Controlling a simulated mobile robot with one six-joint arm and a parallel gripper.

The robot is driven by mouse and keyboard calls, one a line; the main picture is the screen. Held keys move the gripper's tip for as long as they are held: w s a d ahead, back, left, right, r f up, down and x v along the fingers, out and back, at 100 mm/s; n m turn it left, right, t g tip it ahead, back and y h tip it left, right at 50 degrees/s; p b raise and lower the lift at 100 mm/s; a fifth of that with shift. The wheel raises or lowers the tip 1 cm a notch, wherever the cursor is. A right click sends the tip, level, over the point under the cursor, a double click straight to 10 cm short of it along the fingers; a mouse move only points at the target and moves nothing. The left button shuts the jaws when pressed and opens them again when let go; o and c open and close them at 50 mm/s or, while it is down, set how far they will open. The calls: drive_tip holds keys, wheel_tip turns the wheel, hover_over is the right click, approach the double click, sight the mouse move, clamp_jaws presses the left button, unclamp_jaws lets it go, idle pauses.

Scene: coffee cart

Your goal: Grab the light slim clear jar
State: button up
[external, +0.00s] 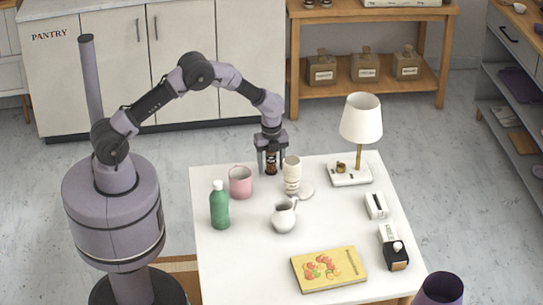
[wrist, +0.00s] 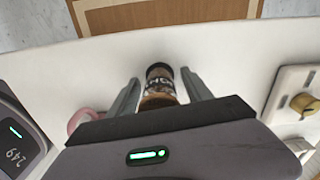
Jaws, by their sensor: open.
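The gripper body hides the nearer part of the jar.
A green bottle (external: 219,207), white pitcher (external: 284,216) and lamp (external: 361,118) are also on the table. A yellow book (external: 345,270) lies near the front.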

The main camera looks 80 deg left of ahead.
drive_tip(key=shift+r, duration=0.1)
clamp_jaws()
drive_tip(key=shift+r, duration=0.1)
idle(0.3)
